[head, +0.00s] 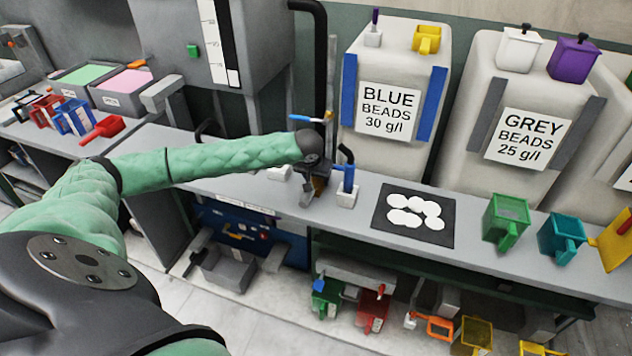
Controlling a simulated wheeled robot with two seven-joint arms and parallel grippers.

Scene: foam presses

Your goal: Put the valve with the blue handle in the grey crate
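What looks like the valve with the blue handle (347,190) stands upright on the bench, a white block with a blue stem on it. My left gripper (311,192) points down over the bench just left of the valve, with a small gap between them in the picture. The fingers are dark and small here, so whether they are open cannot be made out. An open grey crate (228,272) sits low in front of the blue cabinet, below and left of the gripper. My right gripper is out of view.
A black mat (436,240) with several white discs lies right of the valve. A green scoop (506,222) and a teal scoop (562,236) stand farther right. A blue-and-orange lever (309,118) and a pipe (332,85) rise behind the gripper. Bead sacks (392,152) line the back.

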